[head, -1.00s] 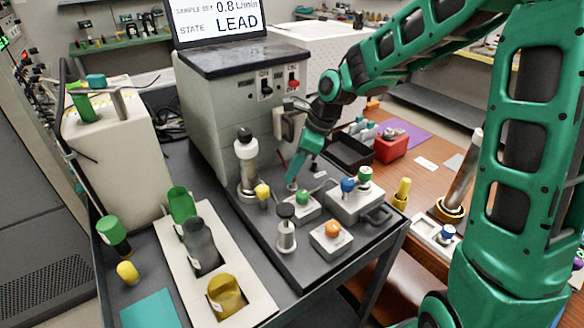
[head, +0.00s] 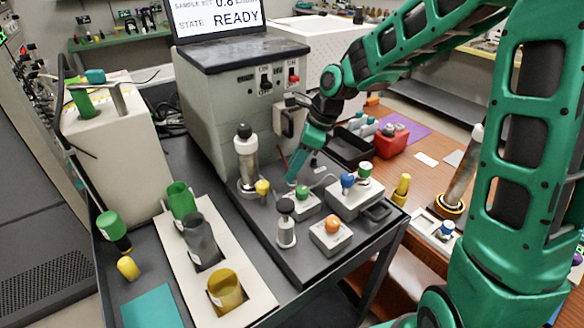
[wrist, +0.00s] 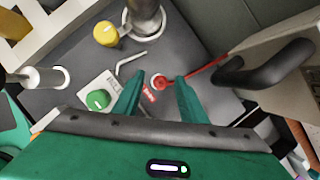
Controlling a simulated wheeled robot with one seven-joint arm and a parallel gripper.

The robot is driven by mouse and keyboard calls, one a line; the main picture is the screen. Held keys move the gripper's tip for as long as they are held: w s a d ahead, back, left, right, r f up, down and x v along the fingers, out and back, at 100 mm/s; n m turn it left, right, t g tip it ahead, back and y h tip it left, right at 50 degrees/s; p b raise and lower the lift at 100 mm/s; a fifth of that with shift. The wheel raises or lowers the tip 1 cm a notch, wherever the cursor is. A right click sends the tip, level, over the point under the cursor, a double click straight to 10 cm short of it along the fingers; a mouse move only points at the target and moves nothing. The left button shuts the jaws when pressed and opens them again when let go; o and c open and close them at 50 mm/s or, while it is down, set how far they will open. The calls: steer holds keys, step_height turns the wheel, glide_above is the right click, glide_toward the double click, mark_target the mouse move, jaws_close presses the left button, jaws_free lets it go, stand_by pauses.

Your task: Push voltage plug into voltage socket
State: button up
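The voltage plug (wrist: 161,80) shows in the wrist view as a small red round end with a red cable running off to the right. It sits within a pale ring, seemingly the voltage socket, on the dark deck; how deep it sits I cannot tell. My gripper (wrist: 159,77) points down at it, its two green fingers apart on either side of the plug, with a visible gap. In the head view my gripper (head: 292,178) is low over the deck in front of the grey machine (head: 215,110), and its fingers hide the plug and socket.
A green-knob block (head: 300,204) and a yellow knob (head: 262,188) stand close to my gripper. A tall metal cylinder (head: 246,160) is left of it, and a black handle (wrist: 268,66) to the right in the wrist view. The screen (head: 218,20) reads READY.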

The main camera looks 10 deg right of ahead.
steer(key=v, duration=0.9)
steer(key=shift+r, duration=0.3)
steer(key=shift+s+d, duration=0.1)
steer(key=shift+d, duration=0.05)
